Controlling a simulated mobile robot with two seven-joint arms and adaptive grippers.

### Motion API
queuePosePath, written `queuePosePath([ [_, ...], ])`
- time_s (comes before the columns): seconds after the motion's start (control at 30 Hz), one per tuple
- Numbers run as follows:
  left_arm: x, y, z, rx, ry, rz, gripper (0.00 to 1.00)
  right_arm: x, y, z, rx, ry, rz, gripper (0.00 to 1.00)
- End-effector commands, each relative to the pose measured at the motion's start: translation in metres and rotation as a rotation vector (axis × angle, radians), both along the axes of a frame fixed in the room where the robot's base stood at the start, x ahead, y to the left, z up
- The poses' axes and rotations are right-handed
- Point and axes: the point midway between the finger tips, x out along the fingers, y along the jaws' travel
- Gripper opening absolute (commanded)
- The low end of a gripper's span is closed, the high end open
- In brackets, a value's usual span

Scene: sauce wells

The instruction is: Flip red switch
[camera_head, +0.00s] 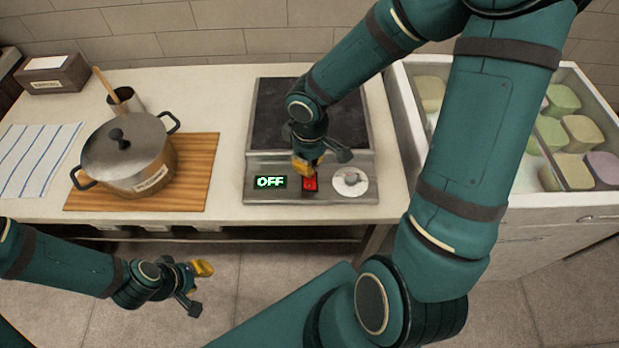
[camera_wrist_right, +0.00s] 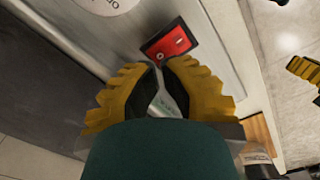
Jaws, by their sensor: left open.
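The red switch (camera_head: 310,184) is on the front panel of the cooker (camera_head: 265,160). The panel's display (camera_head: 270,182), left of the switch, reads OFF in green. My right gripper (camera_head: 306,170) is just above and behind the switch. In the right wrist view its yellow-padded fingertips (camera_wrist_right: 160,68) meet just short of the red switch (camera_wrist_right: 170,42), with nothing held. Whether they touch the switch is unclear. My left gripper (camera_head: 198,286) is open and empty, in front of the counter over the floor.
A lidded pot (camera_head: 130,160) stands on a wooden board (camera_head: 195,190) left of the cooker. A white knob (camera_head: 350,182) is right of the switch. A bin of coloured blocks (camera_head: 400,110) is at the right. My right arm hides part of the cooker.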

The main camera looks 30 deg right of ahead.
Motion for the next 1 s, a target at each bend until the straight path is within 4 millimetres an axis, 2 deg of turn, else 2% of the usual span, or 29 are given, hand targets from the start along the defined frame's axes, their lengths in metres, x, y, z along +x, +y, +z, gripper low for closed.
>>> queuePosePath([
  [1.0, 0.0000, 0.0000, -0.0094, 0.000, 0.000, 0.000, 0.34, 0.0000, 0.0001, -0.0097, 0.000, 0.000, 0.000, 0.00],
])
